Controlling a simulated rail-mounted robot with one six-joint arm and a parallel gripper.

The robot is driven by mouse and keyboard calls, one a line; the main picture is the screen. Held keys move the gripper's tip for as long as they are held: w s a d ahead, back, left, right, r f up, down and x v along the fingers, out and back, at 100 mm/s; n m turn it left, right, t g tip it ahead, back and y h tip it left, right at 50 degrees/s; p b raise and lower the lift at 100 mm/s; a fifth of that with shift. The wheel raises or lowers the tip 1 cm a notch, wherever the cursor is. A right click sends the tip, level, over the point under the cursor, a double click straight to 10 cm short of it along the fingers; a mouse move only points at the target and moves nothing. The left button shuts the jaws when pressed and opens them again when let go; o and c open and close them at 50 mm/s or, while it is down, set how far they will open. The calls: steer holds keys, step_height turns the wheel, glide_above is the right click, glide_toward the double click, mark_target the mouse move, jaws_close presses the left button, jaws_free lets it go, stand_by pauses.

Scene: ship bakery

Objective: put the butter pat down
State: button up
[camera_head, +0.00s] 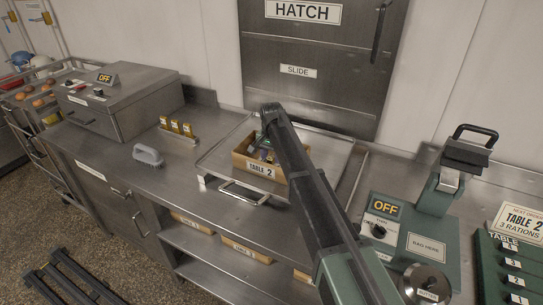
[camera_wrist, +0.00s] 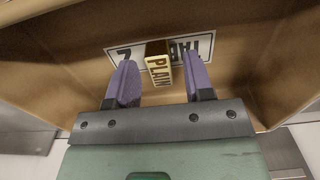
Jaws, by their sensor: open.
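A small yellow block marked PLAIN (camera_wrist: 160,66), apparently the butter pat, is inside a cardboard box in the wrist view. My gripper (camera_wrist: 156,72) is open, with one purple finger on each side of the block and a narrow gap visible on both sides. The box, labelled TABLE 2 (camera_head: 262,169), stands on a metal tray (camera_head: 225,160) in front of the hatch. In the head view my arm reaches down into the box and hides part of its inside. I cannot tell whether the block rests on the box floor.
Several yellow blocks (camera_head: 176,127) stand in a holder left of the tray, with a grey-handled brush (camera_head: 148,155) nearby. A metal oven-like box (camera_head: 118,98) marked OFF is at the left. A green machine (camera_head: 400,215) marked OFF is at the right. The hatch (camera_head: 310,70) is shut.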

mark_target(272, 157)
step_height(272, 157, up, 12)
steer(key=p, duration=1.1)
steer(key=shift+s, duration=0.1)
steer(key=s+d+n, duration=0.1)
steer(key=s+d, duration=0.6)
steer(key=s, duration=0.4)
steer(key=s+d+n, duration=0.2)
steer(key=s+d, duration=0.6)
steer(key=s, duration=0.4)
steer(key=s+d+n, duration=0.1)
steer(key=s+d, duration=0.7)
steer(key=s, duration=0.3)
steer(key=shift+s+n, duration=0.3)
steer(key=shift+d, duration=0.1)
